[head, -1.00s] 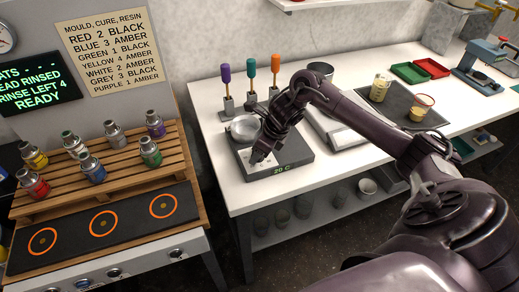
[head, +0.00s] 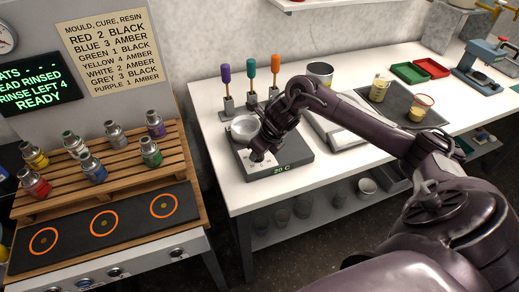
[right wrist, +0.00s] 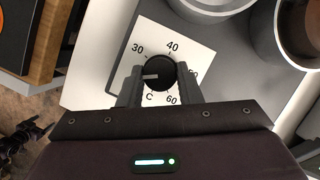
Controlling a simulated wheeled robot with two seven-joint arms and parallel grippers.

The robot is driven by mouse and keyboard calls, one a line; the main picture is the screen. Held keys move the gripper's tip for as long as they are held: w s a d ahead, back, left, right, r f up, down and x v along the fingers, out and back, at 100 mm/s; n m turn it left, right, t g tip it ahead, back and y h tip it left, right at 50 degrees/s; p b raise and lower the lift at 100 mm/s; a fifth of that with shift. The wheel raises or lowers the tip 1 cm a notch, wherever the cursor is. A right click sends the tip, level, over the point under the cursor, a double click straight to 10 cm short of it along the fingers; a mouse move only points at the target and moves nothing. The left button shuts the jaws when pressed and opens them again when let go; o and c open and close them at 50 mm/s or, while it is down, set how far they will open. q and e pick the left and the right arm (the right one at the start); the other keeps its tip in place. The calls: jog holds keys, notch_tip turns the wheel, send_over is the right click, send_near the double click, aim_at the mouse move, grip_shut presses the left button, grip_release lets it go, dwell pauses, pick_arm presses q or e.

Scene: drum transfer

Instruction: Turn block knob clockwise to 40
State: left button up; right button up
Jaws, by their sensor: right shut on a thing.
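The block (head: 298,160) is a dark grey slab on the white bench, with a green "20 C" readout on its front edge. Its black knob (right wrist: 157,73) sits on a white dial plate (right wrist: 190,40) marked 30, 40 and 60, with another number partly hidden. The knob's white pointer points left, below the 30 mark. My right gripper (right wrist: 160,82) is shut on the knob, one finger on each side. In the head view my right gripper (head: 257,155) is over the block's front left, hiding the knob. My left gripper is not in view.
A metal pan (head: 243,128) sits on the block close behind my right gripper. A stand with purple, teal and orange-handled tools (head: 250,100) is behind it. A metal pot (head: 320,73) stands near my forearm. A wooden rack (head: 100,165) with several bottles is left, across a gap.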

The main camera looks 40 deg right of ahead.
jog(key=m, duration=0.1)
jog(key=m+h+p, duration=0.1)
jog(key=m, duration=0.1)
jog(key=shift+a+r, duration=0.1)
jog(key=shift+r, duration=0.15)
jog(key=shift+m+h+p, duration=0.4)
jog(key=shift+m+p, duration=0.4)
jog(key=m+h+p, duration=0.1)
jog(key=m+p, duration=0.2)
jog(key=m+g+h+p, duration=0.1)
jog(key=m+p, duration=0.2)
jog(key=p, duration=0.1)
jog(key=m+g+h+p, duration=0.1)
jog(key=m+p, duration=0.2)
jog(key=m, duration=0.1)
jog(key=shift+w+a+r, duration=0.1)
jog(key=shift+w+a, duration=0.15)
jog(key=shift+a, duration=0.05)
jog(key=m, duration=0.1)
jog(key=m+g+p, duration=0.1)
jog(key=shift+f+m+h, duration=0.2)
jog(key=shift+m+h, duration=0.1)
jog(key=shift+m, duration=0.1)
jog(key=m+g, duration=0.1)
jog(key=m, duration=0.2)
jog(key=shift+w, duration=0.15)
jog(key=shift+m+g, duration=0.7)
jog(key=shift+m, duration=0.9)
